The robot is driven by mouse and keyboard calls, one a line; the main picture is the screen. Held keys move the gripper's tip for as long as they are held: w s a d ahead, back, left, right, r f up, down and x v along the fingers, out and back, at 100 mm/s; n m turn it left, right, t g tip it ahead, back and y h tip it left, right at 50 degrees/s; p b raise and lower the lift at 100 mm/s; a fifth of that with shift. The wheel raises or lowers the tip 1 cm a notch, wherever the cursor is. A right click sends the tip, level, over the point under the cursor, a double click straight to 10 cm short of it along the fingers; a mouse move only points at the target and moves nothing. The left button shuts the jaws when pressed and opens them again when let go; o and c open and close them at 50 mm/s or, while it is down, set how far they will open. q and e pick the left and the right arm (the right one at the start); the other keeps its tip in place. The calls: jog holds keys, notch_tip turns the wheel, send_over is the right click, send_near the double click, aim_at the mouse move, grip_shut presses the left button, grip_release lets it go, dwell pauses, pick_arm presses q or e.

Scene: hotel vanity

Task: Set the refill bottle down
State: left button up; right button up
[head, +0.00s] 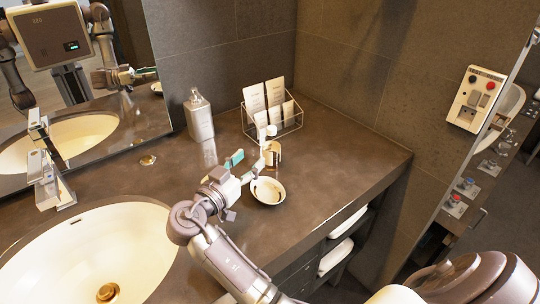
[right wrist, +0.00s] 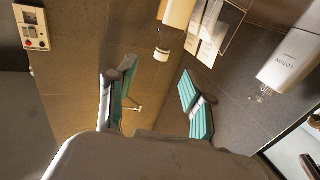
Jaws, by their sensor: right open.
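A small bottle with a tan-gold body (head: 272,154) and a white top, probably the refill bottle, stands upright on the dark counter behind the white dish. In the right wrist view, which is upside down, its tan body (right wrist: 178,12) is cut by the top edge. My right gripper (head: 247,168) is just in front and to the left of it. Its teal-padded fingers (right wrist: 160,85) are apart, with nothing held between them; the bottle shows beyond the tips. My left gripper is not in view.
A white dish (head: 267,191) sits close to my right gripper. A lotion dispenser (head: 199,117) stands behind, by the mirror. A wire rack with cards (head: 287,128) is at the back. The sink (head: 85,245) is at left. The counter at right (head: 350,150) is clear.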

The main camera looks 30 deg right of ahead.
aim_at(270, 134)
jog(key=p+x, duration=0.2)
jog(key=x, duration=0.6)
jog(key=shift+a+r, duration=0.1)
jog(key=shift+r, duration=0.05)
jog(key=shift+w+d+r, duration=0.2)
jog(key=shift+w+d, duration=0.05)
jog(key=shift+d, duration=0.05)
jog(key=p+x, duration=0.2)
jog(key=x, duration=0.1)
jog(key=shift+w+d+r, duration=0.15)
jog(key=shift+w+d, duration=0.05)
jog(key=shift+w, duration=0.1)
jog(key=shift+w+d, duration=0.2)
jog(key=shift+d, duration=0.2)
grip_shut()
